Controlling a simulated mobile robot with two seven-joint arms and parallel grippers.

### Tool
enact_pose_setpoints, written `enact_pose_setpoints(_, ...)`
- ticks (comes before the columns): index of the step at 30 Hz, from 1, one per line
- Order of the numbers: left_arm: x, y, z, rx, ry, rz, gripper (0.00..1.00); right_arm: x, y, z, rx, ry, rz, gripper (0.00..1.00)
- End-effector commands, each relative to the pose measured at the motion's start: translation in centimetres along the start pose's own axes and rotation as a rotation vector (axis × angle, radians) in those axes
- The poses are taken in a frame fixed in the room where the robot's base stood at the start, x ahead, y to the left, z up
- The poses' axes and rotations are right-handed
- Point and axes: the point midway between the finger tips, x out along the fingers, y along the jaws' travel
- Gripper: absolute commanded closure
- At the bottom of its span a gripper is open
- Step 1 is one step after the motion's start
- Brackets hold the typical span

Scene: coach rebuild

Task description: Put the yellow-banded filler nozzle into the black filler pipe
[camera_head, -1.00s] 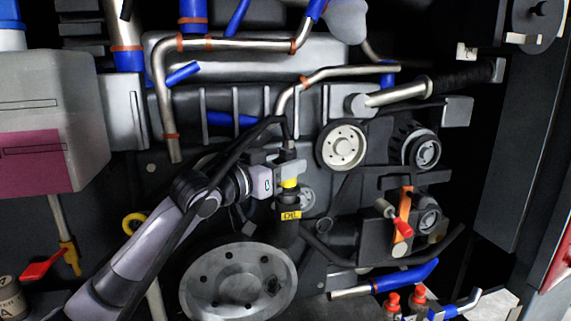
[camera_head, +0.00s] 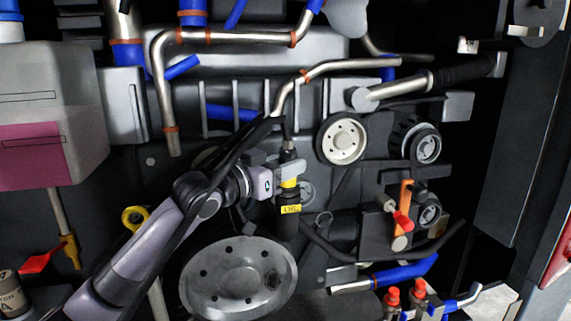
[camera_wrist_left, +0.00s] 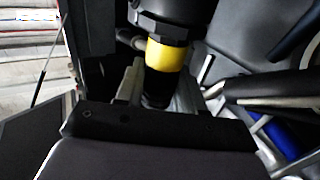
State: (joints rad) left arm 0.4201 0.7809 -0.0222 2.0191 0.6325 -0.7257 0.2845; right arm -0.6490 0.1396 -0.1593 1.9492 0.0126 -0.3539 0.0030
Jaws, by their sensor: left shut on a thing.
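The filler nozzle with its yellow band (camera_head: 289,183) is held upright by my left gripper (camera_head: 288,168), with a dark hose rising from its top. The black filler pipe (camera_head: 290,226), with a yellow OIL label, stands directly below. In the left wrist view the fingers of my left gripper (camera_wrist_left: 158,92) close on the nozzle's dark body. The yellow band (camera_wrist_left: 166,55) lies beyond them against a wider black collar that looks like the pipe's mouth. The nozzle's tip is hidden, so I cannot tell how deep it sits. My right gripper is not in view.
A large grey wheel (camera_head: 238,281) is below left of the pipe, and a cream pulley (camera_head: 343,140) above right. An orange lever with a red knob (camera_head: 403,221) is to the right. Metal pipes (camera_head: 230,42) run above. A pink-and-white tank (camera_head: 50,110) is at left.

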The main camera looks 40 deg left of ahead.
Motion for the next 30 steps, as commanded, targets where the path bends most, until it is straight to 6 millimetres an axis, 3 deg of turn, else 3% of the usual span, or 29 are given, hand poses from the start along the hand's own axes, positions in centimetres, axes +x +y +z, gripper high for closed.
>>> enact_pose_setpoints(16,0.01,0.02,0.88,-0.001,-0.003,0.001,1.00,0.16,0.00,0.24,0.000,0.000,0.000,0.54)
enact_pose_setpoints(17,0.01,0.03,0.91,-0.001,-0.004,0.001,0.56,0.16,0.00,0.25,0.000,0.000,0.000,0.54)
enact_pose_setpoints(19,0.01,0.02,0.92,-0.001,-0.004,0.000,0.33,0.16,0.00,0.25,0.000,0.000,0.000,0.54)
enact_pose_setpoints(25,0.00,0.01,0.81,-0.001,-0.001,0.000,0.32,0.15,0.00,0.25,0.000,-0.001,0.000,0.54)
enact_pose_setpoints(26,0.02,0.01,0.92,-0.001,-0.004,0.000,0.29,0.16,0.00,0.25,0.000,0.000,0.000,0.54)
enact_pose_setpoints(27,0.02,0.01,0.90,-0.001,-0.004,0.000,0.16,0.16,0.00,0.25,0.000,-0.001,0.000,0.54)
enact_pose_setpoints(28,0.02,0.00,0.89,-0.001,-0.004,0.000,0.11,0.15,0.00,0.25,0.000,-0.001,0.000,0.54)
enact_pose_setpoints(30,0.01,0.00,0.86,-0.001,-0.003,0.000,0.11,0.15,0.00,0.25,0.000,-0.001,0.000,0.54)
